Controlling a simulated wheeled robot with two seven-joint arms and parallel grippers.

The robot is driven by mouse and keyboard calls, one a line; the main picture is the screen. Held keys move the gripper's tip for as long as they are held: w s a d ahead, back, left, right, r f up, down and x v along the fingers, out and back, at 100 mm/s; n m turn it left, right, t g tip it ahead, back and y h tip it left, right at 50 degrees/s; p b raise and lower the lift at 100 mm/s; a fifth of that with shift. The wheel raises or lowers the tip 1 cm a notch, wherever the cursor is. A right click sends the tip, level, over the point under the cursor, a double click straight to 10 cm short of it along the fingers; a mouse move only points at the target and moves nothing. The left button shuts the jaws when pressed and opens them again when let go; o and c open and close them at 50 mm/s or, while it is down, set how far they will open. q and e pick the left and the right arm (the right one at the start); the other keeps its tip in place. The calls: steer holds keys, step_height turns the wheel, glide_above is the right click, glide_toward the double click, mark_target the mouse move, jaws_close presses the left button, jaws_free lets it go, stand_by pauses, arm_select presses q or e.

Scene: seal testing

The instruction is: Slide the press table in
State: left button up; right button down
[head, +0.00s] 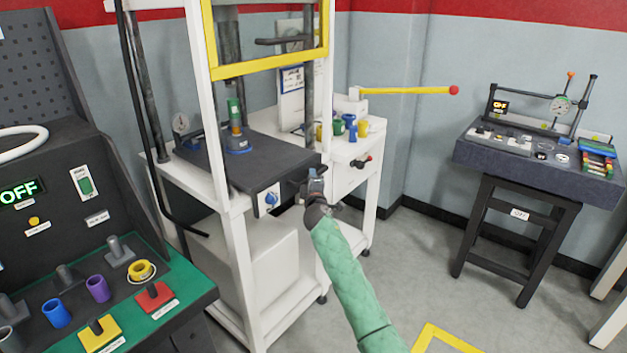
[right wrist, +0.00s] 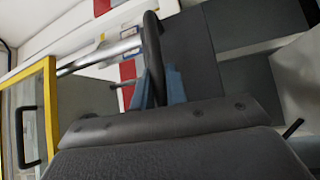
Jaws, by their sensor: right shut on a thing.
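The press table (head: 277,165) is a dark flat slab in the white press frame, and its front part sticks out past the frame's posts. My right gripper (head: 314,184) is at the table's front right corner, shut on a dark handle. In the right wrist view the blue-grey fingers (right wrist: 160,88) close around this black bar handle (right wrist: 153,45), beside the dark slab. The grip hides part of the handle. My left gripper is not in view.
A yellow-edged guard (head: 270,65) hangs raised above the table. A yellow lever (head: 405,91) and small coloured cups stand on a white side bench (head: 345,152). A dark console (head: 85,225) is at left, a test stand (head: 540,155) at right. Open floor lies between.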

steer(key=shift+a+r, duration=0.1)
steer(key=c, duration=1.5)
jaws_free()
steer(key=shift+a, duration=0.1)
steer(key=shift+c, duration=0.2)
steer(key=shift+o, duration=0.7)
steer(key=shift+w+a, duration=0.15)
steer(key=shift+d, duration=0.2)
steer(key=shift+s+d+f, duration=0.1)
steer(key=shift+s+f, duration=0.25)
steer(key=shift+s, duration=0.4)
steer(key=r+v, duration=0.1)
steer(key=v, duration=0.5)
steer(key=shift+f, duration=0.35)
steer(key=shift+s, duration=0.15)
